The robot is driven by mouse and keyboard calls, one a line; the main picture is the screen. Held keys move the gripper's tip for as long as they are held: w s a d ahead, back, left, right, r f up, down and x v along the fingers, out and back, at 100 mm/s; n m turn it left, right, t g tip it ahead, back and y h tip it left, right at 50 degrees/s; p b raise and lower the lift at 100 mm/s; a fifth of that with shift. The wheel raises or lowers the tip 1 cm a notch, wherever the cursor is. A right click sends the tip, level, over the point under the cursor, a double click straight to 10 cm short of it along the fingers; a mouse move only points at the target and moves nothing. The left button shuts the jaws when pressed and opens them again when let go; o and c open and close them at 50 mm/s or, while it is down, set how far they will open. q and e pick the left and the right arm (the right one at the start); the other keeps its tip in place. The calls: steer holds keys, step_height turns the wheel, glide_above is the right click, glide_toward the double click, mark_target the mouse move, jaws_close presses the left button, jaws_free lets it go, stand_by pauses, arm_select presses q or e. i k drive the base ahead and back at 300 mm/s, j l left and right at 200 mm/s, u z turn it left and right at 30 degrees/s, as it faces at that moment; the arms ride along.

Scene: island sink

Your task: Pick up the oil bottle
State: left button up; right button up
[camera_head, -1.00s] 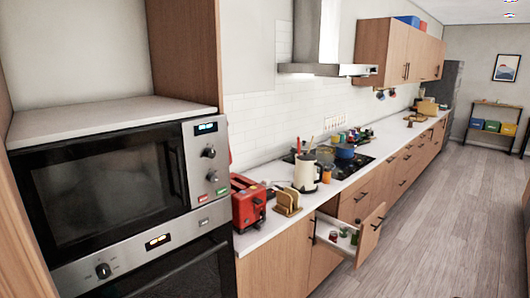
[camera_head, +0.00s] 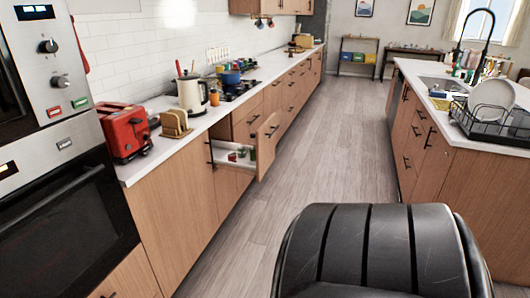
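I cannot pick out the oil bottle for certain. A pulled-out drawer (camera_head: 268,146) in the left counter holds several small jars or bottles, some green and red, too small to identify. Small bottle-like items (camera_head: 457,71) stand by the sink on the island at the right, also too small to tell. Neither of my grippers is in view.
The left counter holds a red toaster (camera_head: 124,131), a bread holder (camera_head: 175,124), a cream kettle (camera_head: 191,94), an orange jar (camera_head: 214,97) and a blue pot (camera_head: 230,77). A dish rack (camera_head: 490,125) stands on the island. The wooden floor (camera_head: 335,130) between is clear.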

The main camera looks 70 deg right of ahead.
mark_target(252, 145)
steer(key=z, duration=1.4)
